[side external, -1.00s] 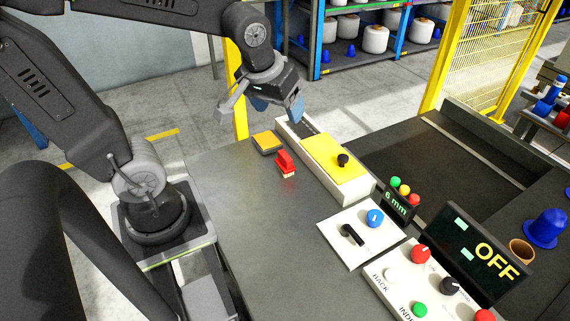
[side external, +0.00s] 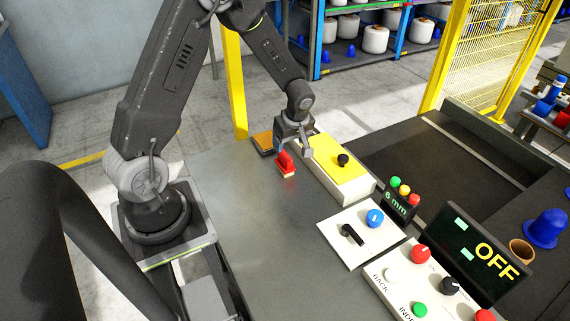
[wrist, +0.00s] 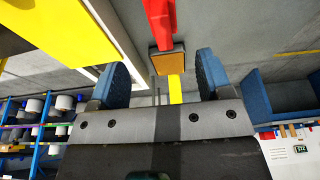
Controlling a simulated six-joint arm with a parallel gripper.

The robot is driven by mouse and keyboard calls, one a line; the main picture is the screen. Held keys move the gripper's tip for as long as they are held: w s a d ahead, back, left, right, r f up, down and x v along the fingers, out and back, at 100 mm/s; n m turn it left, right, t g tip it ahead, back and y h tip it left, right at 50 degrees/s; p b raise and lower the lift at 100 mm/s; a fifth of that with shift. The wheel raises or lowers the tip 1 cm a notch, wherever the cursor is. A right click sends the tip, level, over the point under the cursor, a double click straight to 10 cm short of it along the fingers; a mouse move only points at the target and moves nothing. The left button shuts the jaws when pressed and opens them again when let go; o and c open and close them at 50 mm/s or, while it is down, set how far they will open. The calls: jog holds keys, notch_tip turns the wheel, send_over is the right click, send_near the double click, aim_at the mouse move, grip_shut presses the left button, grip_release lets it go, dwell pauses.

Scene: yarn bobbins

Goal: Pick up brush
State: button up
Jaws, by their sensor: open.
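The red brush (side external: 286,161) with pale bristles stands on the grey table, beside the white box with the yellow lid. My gripper (side external: 286,149) is right at the brush in the side view, partly covering its upper part. In the wrist view the brush (wrist: 160,18) shows at the top, beyond the gap between my blue fingers (wrist: 163,68). The fingers are apart with nothing held between them. I cannot tell whether either finger touches the brush.
An orange-topped pad (side external: 262,141) lies just left of the brush. The yellow-lidded box (side external: 340,162) stands close on the right. A white switch plate (side external: 342,244) and a control panel (side external: 393,255) lie nearer. The table left of them is clear.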

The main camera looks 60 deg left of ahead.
aim_at(285, 155)
jog(key=x, duration=1)
jog(key=shift+s, duration=0.2)
jog(key=shift+c, duration=0.2)
jog(key=c, duration=1)
